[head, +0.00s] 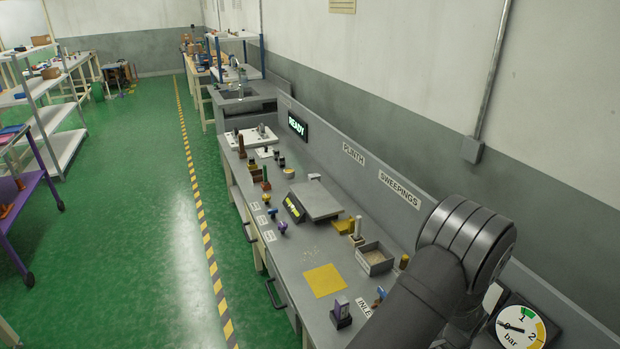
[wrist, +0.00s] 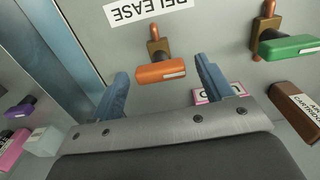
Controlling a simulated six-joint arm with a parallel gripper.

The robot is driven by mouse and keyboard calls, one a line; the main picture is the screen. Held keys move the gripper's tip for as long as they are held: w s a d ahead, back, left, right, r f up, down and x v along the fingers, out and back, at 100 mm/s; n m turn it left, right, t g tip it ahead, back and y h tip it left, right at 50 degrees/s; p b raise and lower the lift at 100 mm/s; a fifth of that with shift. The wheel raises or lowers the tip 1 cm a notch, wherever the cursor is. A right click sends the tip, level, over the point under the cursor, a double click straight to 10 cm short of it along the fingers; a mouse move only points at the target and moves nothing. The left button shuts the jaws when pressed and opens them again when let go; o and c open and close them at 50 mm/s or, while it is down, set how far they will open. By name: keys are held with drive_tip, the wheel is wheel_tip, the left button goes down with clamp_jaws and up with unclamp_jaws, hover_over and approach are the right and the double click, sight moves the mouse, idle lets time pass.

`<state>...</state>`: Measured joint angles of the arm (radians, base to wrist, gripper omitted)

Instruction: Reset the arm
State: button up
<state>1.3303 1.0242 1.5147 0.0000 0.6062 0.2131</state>
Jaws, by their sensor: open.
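My gripper (wrist: 161,68) is open in the wrist view, its two blue fingers spread apart. An orange lever handle (wrist: 160,73) on a brass stem shows between the fingertips. I see no finger touching it, and I cannot tell how deep between them it sits. An upside-down RELEASE label (wrist: 148,10) is just beyond it. In the head view my arm (head: 425,290) reaches in from the lower right. The gripper itself is hidden or out of frame there.
A green-handled lever (wrist: 290,45) and a brown cartridge (wrist: 297,108) are right of the fingers. Purple and pink blocks (wrist: 12,150) lie left. In the head view the bench holds a scale (head: 315,201), a yellow mat (head: 324,280), an open tray (head: 374,262) and a gauge (head: 518,327).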

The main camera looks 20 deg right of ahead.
wheel_tip(320, 180, up, 18)
wheel_tip(320, 180, down, 17)
drive_tip(key=m, duration=0.8)
drive_tip(key=shift+d+m, duration=0.1)
drive_tip(key=shift+m, duration=0.3)
drive_tip(key=shift+f+m, duration=0.35)
drive_tip(key=shift+m, duration=0.05)
wheel_tip(320, 180, up, 17)
drive_tip(key=n, duration=0.9)
drive_tip(key=shift+f+n, duration=0.2)
drive_tip(key=shift+n, duration=0.2)
drive_tip(key=shift+f, duration=0.1)
